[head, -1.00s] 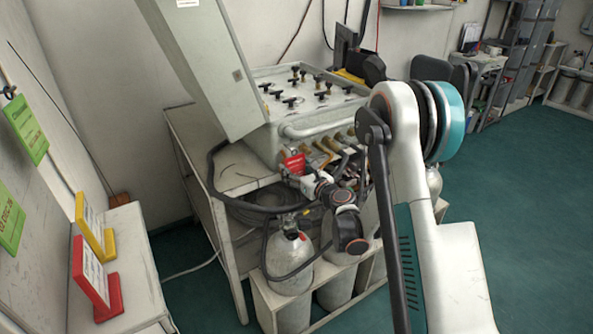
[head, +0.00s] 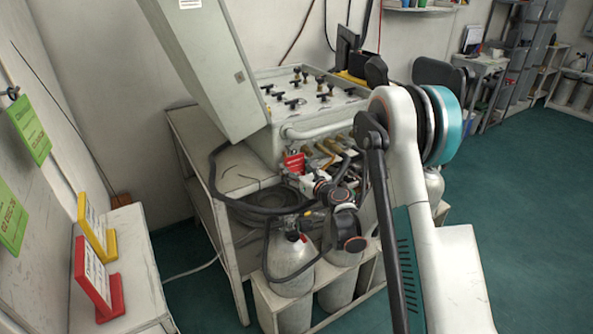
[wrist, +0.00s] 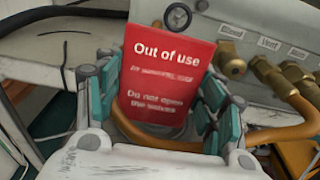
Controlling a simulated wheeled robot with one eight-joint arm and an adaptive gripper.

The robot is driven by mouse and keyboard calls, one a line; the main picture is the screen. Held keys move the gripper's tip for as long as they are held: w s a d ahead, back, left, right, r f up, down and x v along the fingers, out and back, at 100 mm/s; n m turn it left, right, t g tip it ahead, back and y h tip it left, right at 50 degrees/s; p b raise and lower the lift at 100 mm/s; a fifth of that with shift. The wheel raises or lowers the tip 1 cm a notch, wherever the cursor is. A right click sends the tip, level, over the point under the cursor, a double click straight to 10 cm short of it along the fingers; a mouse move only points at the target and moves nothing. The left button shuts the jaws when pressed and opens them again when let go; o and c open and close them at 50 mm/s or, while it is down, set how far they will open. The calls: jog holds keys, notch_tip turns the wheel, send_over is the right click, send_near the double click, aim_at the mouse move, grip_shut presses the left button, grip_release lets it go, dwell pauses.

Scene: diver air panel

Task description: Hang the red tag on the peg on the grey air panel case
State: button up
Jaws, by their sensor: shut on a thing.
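The red tag (wrist: 165,85), printed "Out of use", stands upright in the wrist view in front of the grey air panel case (wrist: 262,22). My gripper (wrist: 158,112) is shut on the tag's lower part, with teal finger pads at both sides. A dark round ring (wrist: 178,16) shows at the tag's top edge; I cannot tell whether it is the peg or part of the tag. In the head view the small red tag (head: 294,162) is at the case's front lower left, at the end of my arm. My fingers are hard to make out there.
Brass fittings (wrist: 270,75) and an orange hose (wrist: 255,134) lie close to the right of my gripper. A black hose (head: 222,190) loops on the bench at the left. Gas cylinders (head: 290,262) stand below. A tilted grey panel (head: 205,60) rises at the upper left.

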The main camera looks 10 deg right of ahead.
jog(key=shift+x, duration=0.8)
dwell(0.4)
jog(key=shift+f, duration=0.2)
dwell(0.7)
jog(key=o, duration=1)
jog(key=shift+c, duration=0.2)
